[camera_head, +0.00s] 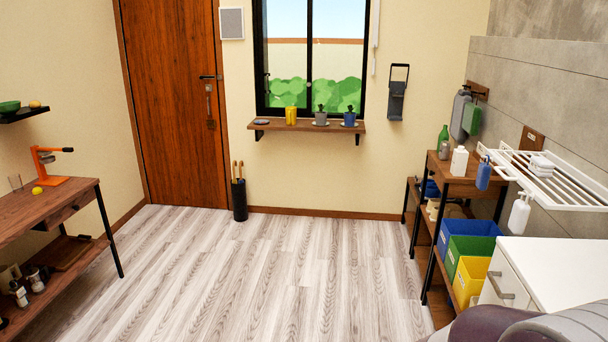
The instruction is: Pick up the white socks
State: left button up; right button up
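A small white folded bundle (541,164) lies on the white drying rack (562,192) on the right wall. It looks like the white socks, but it is too small to be sure. Neither of my grippers is in view.
A white cabinet (555,270) stands below the rack. Beside it is a wooden shelf unit (468,185) with bottles and blue, green and yellow bins (469,278). A wooden table (45,215) stands at the left. The wooden floor (270,270) between is clear.

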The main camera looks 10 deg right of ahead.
aim_at(541, 166)
jog(key=i+z, duration=0.25)
jog(key=i, duration=0.25)
jog(key=i+z, duration=0.2)
jog(key=i, duration=0.3)
jog(key=i+j+z, duration=0.1)
jog(key=i+z, duration=0.15)
jog(key=i, duration=0.25)
jog(key=i+j+z, duration=0.25)
jog(key=i, duration=0.2)
jog(key=i+j+z, duration=0.2)
jog(key=i, duration=0.25)
jog(key=i+j, duration=0.05)
